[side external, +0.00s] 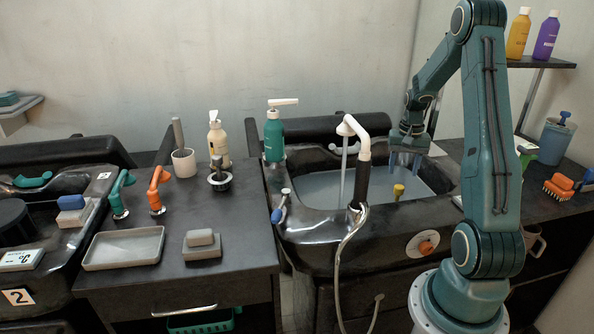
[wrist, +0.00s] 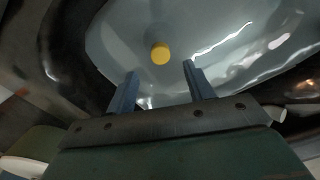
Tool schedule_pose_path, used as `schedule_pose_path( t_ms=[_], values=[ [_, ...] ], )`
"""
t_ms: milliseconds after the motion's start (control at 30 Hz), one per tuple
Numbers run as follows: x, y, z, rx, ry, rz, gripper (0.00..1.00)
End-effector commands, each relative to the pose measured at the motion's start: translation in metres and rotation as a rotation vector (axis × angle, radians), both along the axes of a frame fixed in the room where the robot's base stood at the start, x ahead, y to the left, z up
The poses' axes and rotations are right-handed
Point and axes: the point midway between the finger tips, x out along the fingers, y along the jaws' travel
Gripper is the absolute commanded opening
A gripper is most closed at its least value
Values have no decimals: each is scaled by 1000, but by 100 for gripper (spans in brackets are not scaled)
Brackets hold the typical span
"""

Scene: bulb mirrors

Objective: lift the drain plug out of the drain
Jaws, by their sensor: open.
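The drain plug shows as a yellow knob (side external: 398,191) near the front of the water-filled wash basin (side external: 452,207). In the wrist view the yellow round top of the drain plug (wrist: 160,53) lies ahead of the fingertips, roughly centred between them. My gripper (side external: 405,165) hangs over the back right part of the basin, fingers pointing down, apart from the plug. Its two blue fingers are spread with nothing between them in the wrist view (wrist: 160,70). The drain and the plug's lower part cannot be made out.
A white shower head (side external: 347,126) on a stand rises at the basin's front, left of the plug, with a thin stream below it. A green pump bottle (side external: 274,138) stands at the basin's back left. An orange dial (side external: 426,247) is on the front.

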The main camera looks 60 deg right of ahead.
Motion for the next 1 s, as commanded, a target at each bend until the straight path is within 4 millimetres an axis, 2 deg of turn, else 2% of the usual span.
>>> schedule_pose_path(
  t_ms=[100, 200, 667, 1000],
  values=[
    [0, 1, -17, 3, 2, 0, 52],
    [0, 0, -25, 2, 1, 0, 52],
    [0, 1, -38, 2, 1, 0, 52],
    [0, 2, -75, 3, 1, 0, 52]
  ],
)
